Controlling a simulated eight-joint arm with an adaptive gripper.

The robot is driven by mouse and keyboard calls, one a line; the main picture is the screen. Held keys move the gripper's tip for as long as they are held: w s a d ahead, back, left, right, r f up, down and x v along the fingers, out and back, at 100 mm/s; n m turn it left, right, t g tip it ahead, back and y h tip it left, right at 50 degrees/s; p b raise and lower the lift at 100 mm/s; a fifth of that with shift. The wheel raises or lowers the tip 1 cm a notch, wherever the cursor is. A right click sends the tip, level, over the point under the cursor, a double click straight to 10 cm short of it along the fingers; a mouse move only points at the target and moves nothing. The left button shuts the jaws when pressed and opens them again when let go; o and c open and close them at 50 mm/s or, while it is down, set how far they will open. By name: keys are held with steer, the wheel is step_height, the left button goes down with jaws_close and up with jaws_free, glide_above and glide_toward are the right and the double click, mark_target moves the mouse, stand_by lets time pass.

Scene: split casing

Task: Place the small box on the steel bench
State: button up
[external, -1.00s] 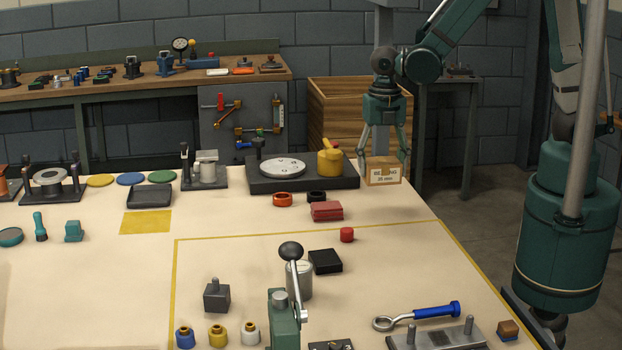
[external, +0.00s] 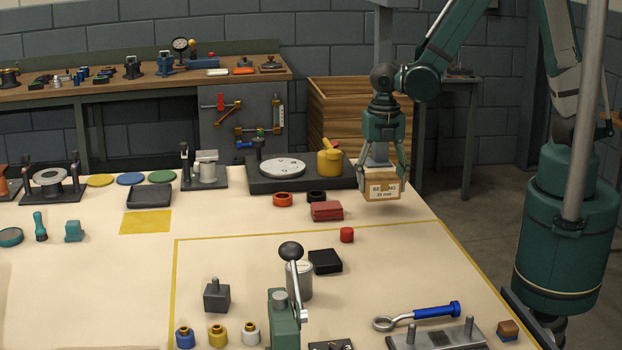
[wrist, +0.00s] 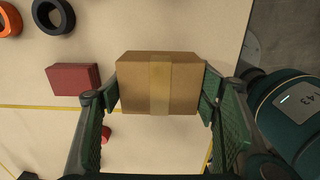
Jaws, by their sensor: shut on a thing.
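A dark small bench (external: 455,82) stands behind on the right, partly hidden by my arm. I cannot tell for certain which surface is the steel bench.
A red block (external: 327,211), a black ring (external: 316,197) and an orange ring (external: 282,199) lie left of the box. A dark plate with a yellow part (external: 330,162) stands behind them. A wooden crate (external: 335,100) is beyond the table. The table right of the red cylinder (external: 347,235) is clear.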

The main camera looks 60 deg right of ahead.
mark_target(381, 192)
steer(key=shift+f+b, duration=0.35)
steer(key=shift+f, duration=1.45)
steer(key=shift+f, duration=0.1)
steer(key=o, duration=1.2)
steer(key=shift+o, duration=0.2)
steer(key=shift+r, duration=0.2)
steer(key=shift+r+p, duration=1.1)
steer(key=shift+r, duration=4.8)
